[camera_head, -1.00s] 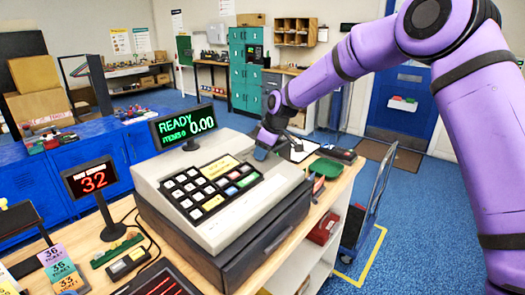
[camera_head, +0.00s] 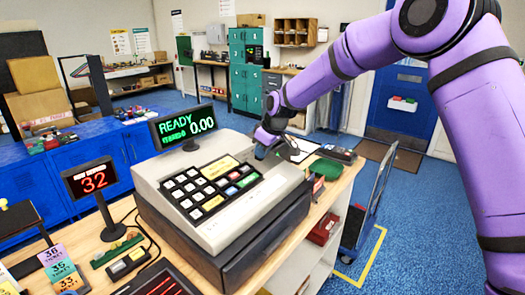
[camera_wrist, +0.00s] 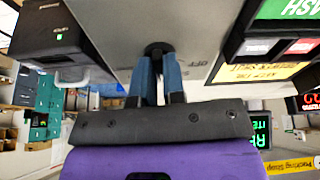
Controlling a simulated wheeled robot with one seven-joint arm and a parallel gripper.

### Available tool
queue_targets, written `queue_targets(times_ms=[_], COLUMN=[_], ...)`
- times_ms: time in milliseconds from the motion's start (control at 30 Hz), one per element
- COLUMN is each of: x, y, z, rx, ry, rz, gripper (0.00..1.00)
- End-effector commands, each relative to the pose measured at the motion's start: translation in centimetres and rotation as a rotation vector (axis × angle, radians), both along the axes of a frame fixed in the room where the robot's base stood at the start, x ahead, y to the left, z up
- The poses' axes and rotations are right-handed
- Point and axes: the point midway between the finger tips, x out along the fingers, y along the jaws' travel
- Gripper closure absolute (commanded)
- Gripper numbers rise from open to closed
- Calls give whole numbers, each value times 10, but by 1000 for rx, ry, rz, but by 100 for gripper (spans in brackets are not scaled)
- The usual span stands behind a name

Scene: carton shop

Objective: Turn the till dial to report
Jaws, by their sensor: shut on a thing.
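The till (camera_head: 222,229) is a pale grey register with a dark keypad, standing on the wooden counter. Its display (camera_head: 184,126) reads READY, ITEMS, 0.00 in green. My gripper (camera_head: 262,150) is at the till's far right corner and hides the dial in the head view. In the wrist view my gripper's blue fingers (camera_wrist: 158,78) are shut on the dark round dial (camera_wrist: 157,47) on the grey panel. Small lettering beside the dial seems to include OFF. I cannot tell which mark the dial points to.
A red number display (camera_head: 90,178) reading 32 stands left of the till. A green tray (camera_head: 325,168) lies right of my gripper. A hand trolley (camera_head: 375,200) stands on the blue floor beside the counter.

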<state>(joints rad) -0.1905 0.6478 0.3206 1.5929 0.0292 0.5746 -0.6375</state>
Motion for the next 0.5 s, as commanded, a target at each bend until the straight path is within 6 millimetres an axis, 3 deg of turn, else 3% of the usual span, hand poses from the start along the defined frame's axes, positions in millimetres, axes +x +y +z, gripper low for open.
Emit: queue_targets(times_ms=[500], x=[-4], y=[3], z=[-3], rx=[60], ry=[86], rz=[-473], gripper=[100])
